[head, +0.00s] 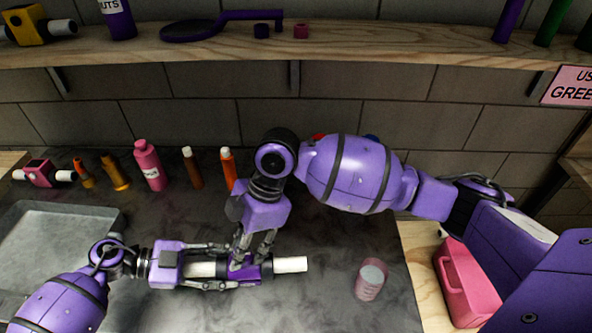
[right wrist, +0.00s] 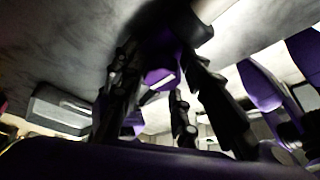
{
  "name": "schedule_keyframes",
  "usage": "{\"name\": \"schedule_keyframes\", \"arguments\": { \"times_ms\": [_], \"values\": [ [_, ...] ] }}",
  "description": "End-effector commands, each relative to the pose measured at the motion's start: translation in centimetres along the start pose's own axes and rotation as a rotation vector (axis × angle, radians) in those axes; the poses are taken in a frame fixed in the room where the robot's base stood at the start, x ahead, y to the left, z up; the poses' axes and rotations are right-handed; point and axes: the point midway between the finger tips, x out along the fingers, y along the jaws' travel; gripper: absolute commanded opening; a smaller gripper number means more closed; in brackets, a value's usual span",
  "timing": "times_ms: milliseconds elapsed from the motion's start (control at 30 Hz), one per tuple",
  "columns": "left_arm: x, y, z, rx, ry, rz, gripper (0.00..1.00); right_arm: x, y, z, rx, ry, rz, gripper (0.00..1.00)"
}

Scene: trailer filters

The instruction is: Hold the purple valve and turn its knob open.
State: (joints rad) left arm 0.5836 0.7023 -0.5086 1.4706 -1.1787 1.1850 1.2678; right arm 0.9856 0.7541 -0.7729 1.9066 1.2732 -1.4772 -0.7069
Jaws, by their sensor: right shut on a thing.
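The purple valve (head: 267,269) lies level above the dark worktop in the head view, with a white pipe end on each side. My left gripper (head: 238,268) comes in from the left, its fingers along both sides of the left pipe and closed on the valve body. My right gripper (head: 252,262) points down from above and is shut on the knob at the top of the valve. Its fingers hide most of the knob. In the right wrist view a purple part (right wrist: 162,76) shows between the dark fingers. The knob's angle cannot be told.
A metal tray (head: 60,222) is at the left. A pink bottle (head: 149,165), several small bottles and a pink valve (head: 40,173) stand along the back. A pinkish can (head: 370,281) stands right of the valve, and a pink case (head: 465,285) farther right. A wooden shelf (head: 350,45) runs above.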

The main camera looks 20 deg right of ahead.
Motion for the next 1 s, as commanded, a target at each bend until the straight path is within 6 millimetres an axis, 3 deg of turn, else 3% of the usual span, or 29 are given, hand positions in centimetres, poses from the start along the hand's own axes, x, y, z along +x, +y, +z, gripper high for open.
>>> {"name": "schedule_keyframes", "arguments": {
  "times_ms": [33,67,167,567,1000],
  "values": [
    [0.3,0.5,-0.1,0.0,0.006,0.014,0.07,-0.1,0.5,-0.1,0.0,0.0,0.014,0.03],
    [0.3,0.5,-0.1,0.0,0.006,0.014,0.07,-0.1,0.5,-0.1,0.0,0.001,0.014,0.3],
    [0.4,0.5,-0.1,0.0,0.006,0.013,0.07,-0.1,0.5,-0.1,0.0,0.002,0.014,0.43],
    [0.2,0.3,0.1,-0.002,0.001,0.006,0.07,-1.1,0.4,-0.1,-0.002,0.001,0.011,0.43],
    [0.1,0.2,0.2,-0.002,-0.002,0.003,0.07,-9.7,0.3,-0.1,-0.002,0.0,0.013,0.43]
  ]
}}
